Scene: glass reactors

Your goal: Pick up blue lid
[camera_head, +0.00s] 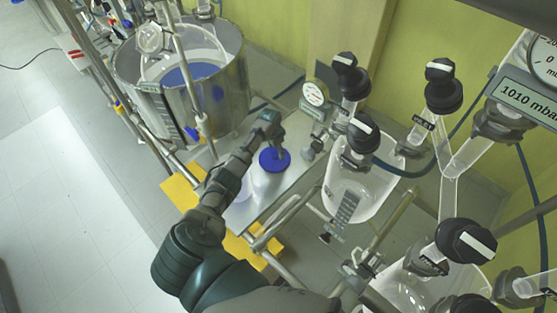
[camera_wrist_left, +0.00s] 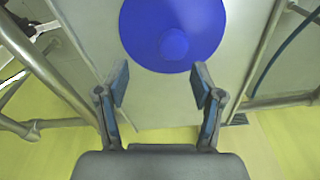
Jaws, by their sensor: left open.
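The blue lid (camera_head: 273,160) is a round disc on a white container (camera_head: 262,182) that stands on a metal shelf. In the left wrist view the blue lid (camera_wrist_left: 172,28) fills the top middle, with a round knob at its centre and its upper edge cut off by the frame. My left gripper (camera_wrist_left: 160,85) is open and empty, its two fingers spread just below the lid's edge in that picture. In the head view my left gripper (camera_head: 272,130) is at the lid's far side. Whether it touches the lid cannot be told. My right gripper is not in view.
A large steel vessel (camera_head: 235,85) with blue liquid stands left of the shelf. Glass reactors (camera_head: 355,185) with black-capped valves stand at the right.

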